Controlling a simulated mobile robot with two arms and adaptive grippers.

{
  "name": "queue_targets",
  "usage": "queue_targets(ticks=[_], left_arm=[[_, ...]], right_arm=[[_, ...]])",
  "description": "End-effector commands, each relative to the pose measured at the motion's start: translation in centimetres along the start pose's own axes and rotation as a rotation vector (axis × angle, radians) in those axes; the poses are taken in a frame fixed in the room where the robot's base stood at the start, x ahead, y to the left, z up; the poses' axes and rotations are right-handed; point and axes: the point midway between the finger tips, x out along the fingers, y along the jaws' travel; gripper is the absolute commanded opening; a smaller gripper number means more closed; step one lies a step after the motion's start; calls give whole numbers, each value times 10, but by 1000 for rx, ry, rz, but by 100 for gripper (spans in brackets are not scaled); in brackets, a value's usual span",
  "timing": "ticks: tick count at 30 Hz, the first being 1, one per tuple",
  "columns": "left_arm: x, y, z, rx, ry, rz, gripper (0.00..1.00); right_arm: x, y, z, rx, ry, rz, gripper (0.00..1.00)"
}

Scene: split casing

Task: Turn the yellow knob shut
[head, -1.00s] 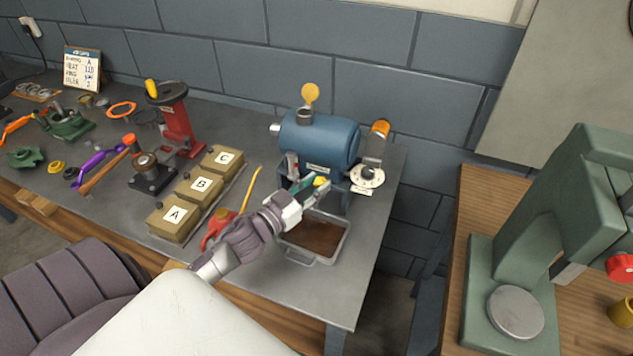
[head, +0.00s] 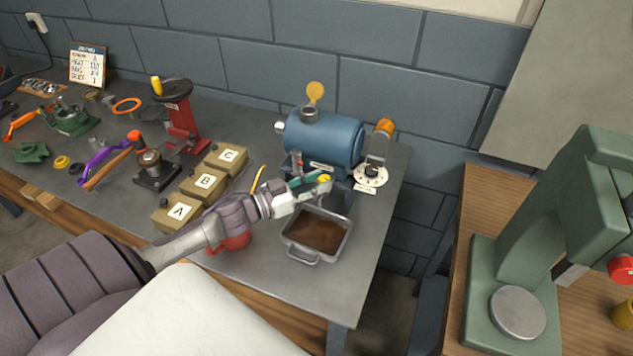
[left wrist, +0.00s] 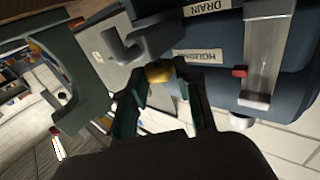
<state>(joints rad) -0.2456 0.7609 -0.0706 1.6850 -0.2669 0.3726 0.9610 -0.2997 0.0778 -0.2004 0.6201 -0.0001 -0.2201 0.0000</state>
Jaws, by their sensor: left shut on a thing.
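The yellow knob (head: 326,179) is low on the front of the blue casing (head: 335,143), above the tray. My left gripper (head: 314,182) reaches it from the left and is shut on it. In the left wrist view the yellow knob (left wrist: 159,74) sits between the two dark fingertips of the gripper (left wrist: 160,84), below a label that begins "HOUSI". A "DRAIN" label (left wrist: 207,6) is above that. The fingers hide part of the knob, so its exact angle is hard to tell. My right gripper is out of view.
A grey tray (head: 290,251) with brown contents stands below the knob. Boxes A, B and C (head: 174,213) and a red can (head: 232,240), partly behind my arm, are to the left. The bench's front right corner is clear.

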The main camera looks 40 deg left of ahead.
Motion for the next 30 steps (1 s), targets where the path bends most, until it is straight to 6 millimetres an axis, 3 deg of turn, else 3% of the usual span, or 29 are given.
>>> queue_targets(ticks=[2,3,7,19,30], left_arm=[[0,0,0,1,-1,-2,0],[0,0,0,1,-1,-2,37],[0,0,0,0,-1,-1,57],[0,0,-8,2,0,0,57],[0,0,-76,4,-2,2,57]], right_arm=[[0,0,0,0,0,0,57],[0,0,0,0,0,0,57],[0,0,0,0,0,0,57],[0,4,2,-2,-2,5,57],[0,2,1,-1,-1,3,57]])
